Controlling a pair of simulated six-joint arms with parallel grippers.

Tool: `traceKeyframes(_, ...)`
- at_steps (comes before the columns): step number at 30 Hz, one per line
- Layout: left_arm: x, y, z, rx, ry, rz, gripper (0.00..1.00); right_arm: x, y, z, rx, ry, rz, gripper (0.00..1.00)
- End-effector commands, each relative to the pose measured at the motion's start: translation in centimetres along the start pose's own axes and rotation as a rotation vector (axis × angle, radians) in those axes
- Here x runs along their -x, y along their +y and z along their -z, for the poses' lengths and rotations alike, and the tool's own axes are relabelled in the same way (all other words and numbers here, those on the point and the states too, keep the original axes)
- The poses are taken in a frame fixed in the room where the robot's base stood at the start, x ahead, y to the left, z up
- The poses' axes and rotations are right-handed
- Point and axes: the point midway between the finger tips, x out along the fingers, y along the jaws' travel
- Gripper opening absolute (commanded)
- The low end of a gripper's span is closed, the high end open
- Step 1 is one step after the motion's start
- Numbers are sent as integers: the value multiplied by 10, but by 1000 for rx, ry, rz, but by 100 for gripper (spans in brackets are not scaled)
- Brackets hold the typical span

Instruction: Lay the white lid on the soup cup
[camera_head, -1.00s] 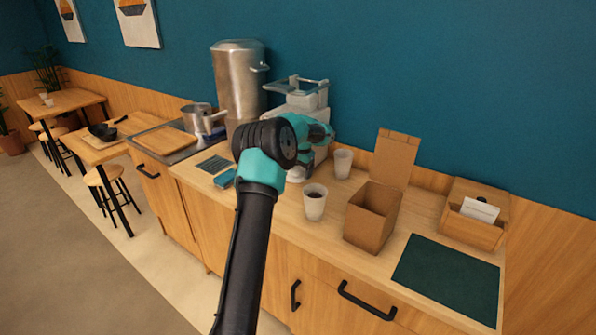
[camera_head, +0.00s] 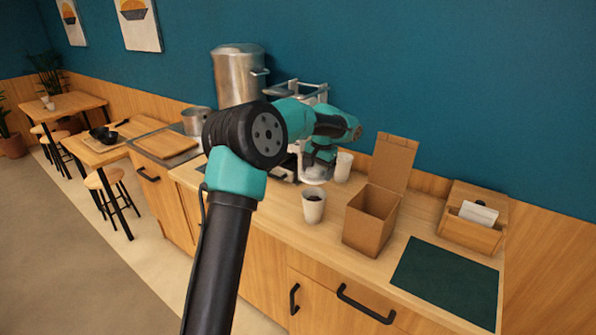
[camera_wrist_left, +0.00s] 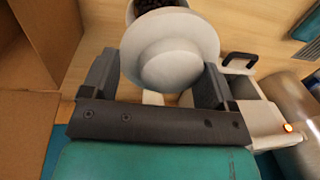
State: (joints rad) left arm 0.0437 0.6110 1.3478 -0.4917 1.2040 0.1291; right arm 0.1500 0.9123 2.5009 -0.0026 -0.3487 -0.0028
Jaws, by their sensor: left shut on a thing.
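The soup cup (camera_head: 313,212) is white, stands upright on the counter and is open at the top, with dark beans inside. My left gripper (camera_wrist_left: 157,82) is shut on the white lid (camera_wrist_left: 170,52), which is round with a raised middle. In the wrist view the lid covers part of the soup cup, whose dark beans (camera_wrist_left: 150,4) show at the top edge. In the head view my left arm reaches over the counter, and the lid is held behind the cup, apart from it. The right gripper is not in view.
An open cardboard box (camera_head: 369,225) stands right of the cup. Another white cup (camera_head: 343,166) is behind. A dark green mat (camera_head: 447,280) lies bare at the right, below a wooden holder (camera_head: 472,232). A steel urn (camera_head: 237,75) and pot (camera_head: 194,121) are at the left.

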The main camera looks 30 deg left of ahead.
Motion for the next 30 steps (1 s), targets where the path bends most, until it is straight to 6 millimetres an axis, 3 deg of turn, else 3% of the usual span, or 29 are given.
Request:
traceKeyframes(17, -2, 4, 0, -3, 1, 1, 59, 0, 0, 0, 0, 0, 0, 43)
traceKeyframes(30, -32, 8, 0, -4, -1, 0, 59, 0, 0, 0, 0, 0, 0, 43)
